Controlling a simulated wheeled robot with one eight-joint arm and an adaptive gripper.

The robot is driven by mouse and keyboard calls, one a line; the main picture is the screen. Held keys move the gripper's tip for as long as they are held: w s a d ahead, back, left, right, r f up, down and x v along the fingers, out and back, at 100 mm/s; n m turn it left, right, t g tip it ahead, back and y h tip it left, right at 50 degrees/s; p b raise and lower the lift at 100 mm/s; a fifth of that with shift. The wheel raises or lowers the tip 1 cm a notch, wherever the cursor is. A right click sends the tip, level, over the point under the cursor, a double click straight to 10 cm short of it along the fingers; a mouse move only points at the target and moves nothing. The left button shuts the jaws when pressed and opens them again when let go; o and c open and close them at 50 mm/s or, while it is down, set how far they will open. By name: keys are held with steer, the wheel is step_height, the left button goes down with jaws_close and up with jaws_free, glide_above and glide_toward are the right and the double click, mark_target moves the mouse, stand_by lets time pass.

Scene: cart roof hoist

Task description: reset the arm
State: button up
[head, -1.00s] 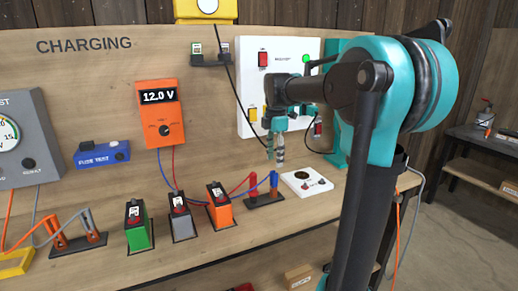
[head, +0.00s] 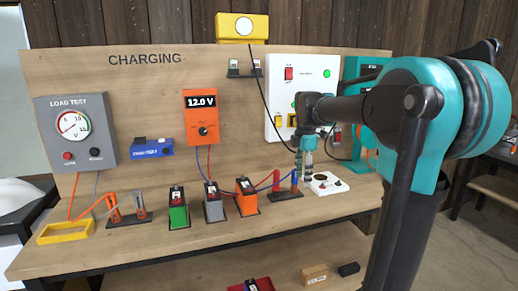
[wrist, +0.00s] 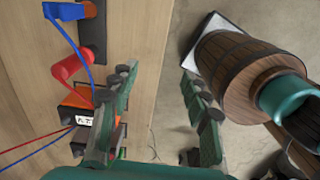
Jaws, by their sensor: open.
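My gripper (head: 306,174) hangs fingers down from my teal and black arm in the head view, above the front right part of the bench (head: 120,249). It appears just left of the white pad (head: 326,184) with a dark round spot. In the wrist view, the two green-grey fingers (wrist: 158,75) stand apart with nothing between them. The bench's wooden edge and the floor show behind that gap. The orange battery block (head: 246,200) is to the left of the gripper; it also shows in the wrist view (wrist: 76,101), partly behind the left finger.
Grey (head: 211,195) and green (head: 178,211) blocks stand farther left. A stand with red and blue clamps (head: 286,191) is close to the gripper. A white switch panel (head: 315,68) is behind it. A load tester (head: 76,131) and orange meter (head: 201,117) are on the backboard.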

steer(key=s+d+f+m+t, duration=0.2)
steer(key=s+f+m, duration=0.8)
steer(key=f, duration=0.1)
steer(key=s+d+f+m+t, duration=0.2)
steer(key=s+f+m, duration=0.9)
steer(key=f, duration=0.1)
steer(key=shift+s, duration=0.2)
stand_by(0.6)
